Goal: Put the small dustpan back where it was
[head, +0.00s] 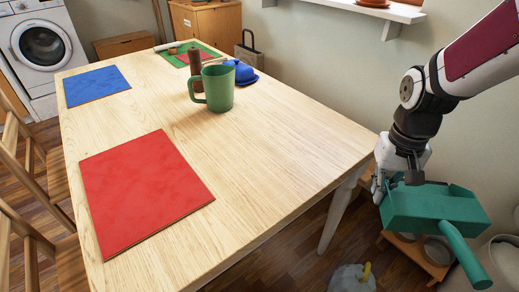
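The small dustpan (425,212) is teal, with a boxy pan and a thick round handle (462,255) pointing down to the right. It hangs in the air off the right side of the table in the head view. My gripper (392,188) is at the pan's upper left edge and appears shut on it. The fingertips are partly hidden by the gripper body and the pan.
The wooden table (255,160) bears a red mat (140,190), a blue mat (97,86), a green mug (218,88), a brown mill and a blue item (243,73). A low wooden stand with round items (437,252) is below the dustpan. The table's near right is clear.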

